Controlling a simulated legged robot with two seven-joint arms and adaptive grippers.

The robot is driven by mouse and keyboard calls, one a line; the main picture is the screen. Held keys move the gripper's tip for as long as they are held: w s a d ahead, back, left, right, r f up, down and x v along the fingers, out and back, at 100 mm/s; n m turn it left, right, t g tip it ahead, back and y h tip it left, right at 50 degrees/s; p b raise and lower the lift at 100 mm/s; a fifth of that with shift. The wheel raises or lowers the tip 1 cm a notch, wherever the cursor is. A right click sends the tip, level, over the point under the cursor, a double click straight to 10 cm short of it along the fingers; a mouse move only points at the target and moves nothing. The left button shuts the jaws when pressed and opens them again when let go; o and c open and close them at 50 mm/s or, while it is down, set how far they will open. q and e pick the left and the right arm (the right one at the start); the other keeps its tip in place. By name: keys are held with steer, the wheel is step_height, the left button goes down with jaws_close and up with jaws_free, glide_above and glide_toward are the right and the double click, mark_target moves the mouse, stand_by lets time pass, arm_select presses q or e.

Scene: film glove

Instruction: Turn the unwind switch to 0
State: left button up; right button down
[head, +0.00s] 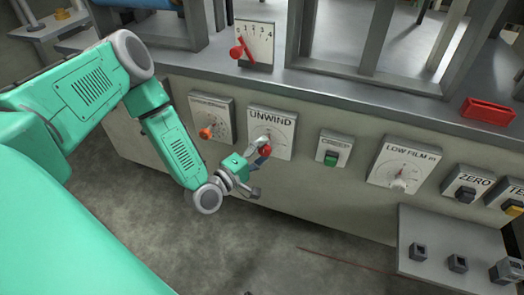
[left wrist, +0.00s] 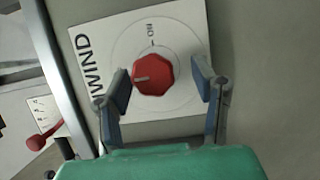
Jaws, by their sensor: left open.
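The unwind switch is a red knob (left wrist: 155,75) on a white plate (left wrist: 105,35) lettered "UNWIND". In the head view the plate (head: 283,125) is on the front of the machine, and the knob (head: 265,150) is partly hidden by my left gripper (head: 261,168). In the left wrist view my left gripper (left wrist: 162,80) is open, with one finger on each side of the knob. The left finger looks close to it; the right one has a visible gap. The knob's pale mark points left in that view. The small scale marks are too blurred to read fully. My right gripper is out of view.
An orange-knobbed plate (head: 212,118) is left of the unwind plate. A green switch (head: 332,151) and a low film dial (head: 404,164) are to its right. A red lever (head: 241,50) stands above on the ledge. A grey shelf (head: 430,225) juts out at lower right.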

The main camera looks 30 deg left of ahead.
arm_select(q)
steer(key=s+a, duration=0.2)
steer(key=s, duration=1)
steer(key=shift+d+f, duration=0.1)
steer(key=s+d+f+m+g+h, duration=0.2)
steer(key=s+d+f+m+g, duration=0.3)
steer(key=d+f+m+g, duration=0.45)
steer(key=s+d+m+g+y, duration=0.1)
steer(key=s+m+g+y, duration=0.1)
steer(key=s+m+g, duration=0.3)
steer(key=s+a+r+m+g+y+p, duration=0.1)
steer(key=s+a+r+m+g+y, duration=0.15)
steer(key=s+a, duration=0.4)
step_height(320, 180, up, 15)
steer(key=s+d+p, duration=0.1)
steer(key=d+p, duration=0.1)
steer(key=p, duration=1.4)
steer(key=shift+f, duration=0.15)
